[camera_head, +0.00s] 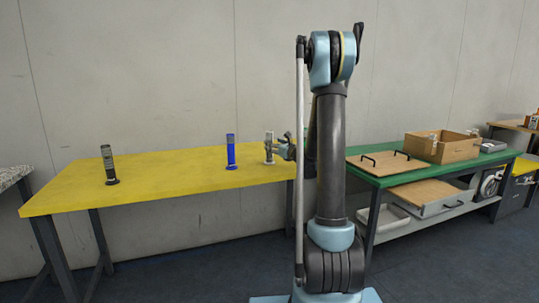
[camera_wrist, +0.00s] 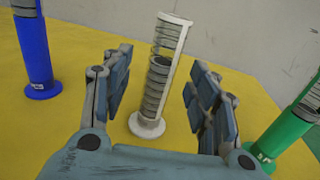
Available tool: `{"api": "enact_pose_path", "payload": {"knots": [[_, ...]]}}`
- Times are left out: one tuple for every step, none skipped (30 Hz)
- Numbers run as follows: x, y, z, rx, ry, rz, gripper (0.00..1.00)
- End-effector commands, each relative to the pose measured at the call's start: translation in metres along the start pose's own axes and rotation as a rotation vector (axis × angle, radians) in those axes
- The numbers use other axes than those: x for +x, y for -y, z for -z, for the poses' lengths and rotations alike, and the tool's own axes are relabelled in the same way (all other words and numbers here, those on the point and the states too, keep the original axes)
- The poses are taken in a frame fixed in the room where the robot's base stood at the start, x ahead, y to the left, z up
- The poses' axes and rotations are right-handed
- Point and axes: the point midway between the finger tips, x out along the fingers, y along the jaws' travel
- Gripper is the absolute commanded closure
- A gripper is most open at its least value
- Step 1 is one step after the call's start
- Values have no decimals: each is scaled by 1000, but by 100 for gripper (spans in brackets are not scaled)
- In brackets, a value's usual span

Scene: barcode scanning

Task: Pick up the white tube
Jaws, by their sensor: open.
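The white tube (camera_wrist: 160,75) stands upright on the yellow table, with a round white base and a dark ribbed middle. In the head view the white tube (camera_head: 269,148) is the rightmost tube that shows on the table. My gripper (camera_wrist: 158,95) is open, with one finger on each side of the tube in the wrist view. The fingers appear apart from the tube, and its base shows between them. In the head view my gripper (camera_head: 283,147) is just right of the tube, at about its height.
A blue tube (camera_head: 231,152) stands left of the white one, and a black tube (camera_head: 108,165) farther left on the yellow table (camera_head: 160,190). A green tube (camera_wrist: 290,125) is close on the right in the wrist view. A green table (camera_head: 400,178) with a wooden box (camera_head: 440,152) is at right.

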Motion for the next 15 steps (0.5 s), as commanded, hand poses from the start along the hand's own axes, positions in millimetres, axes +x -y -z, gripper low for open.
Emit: {"api": "enact_pose_path", "payload": {"knots": [[2, 0, 0, 0, 0, 0, 46], [3, 0, 0, 0, 0, 0, 46], [4, 0, 0, 0, 0, 0, 46], [6, 0, 0, 0, 0, 0, 46], [8, 1, -1, 0, 0, 0, 46], [11, 1, -1, 0, 0, 0, 46], [15, 2, -1, 0, 0, -1, 46], [18, 2, -2, 0, 0, -1, 46], [24, 3, -2, 0, 0, -1, 46], [28, 4, -2, 0, 0, -1, 46], [32, 4, -2, 0, 0, -1, 46], [38, 4, -3, 0, 0, -2, 46], [42, 4, -3, 0, 0, -2, 46], [46, 4, -3, 0, 0, -1, 46], [50, 4, -3, 0, 0, -1, 46]]}}
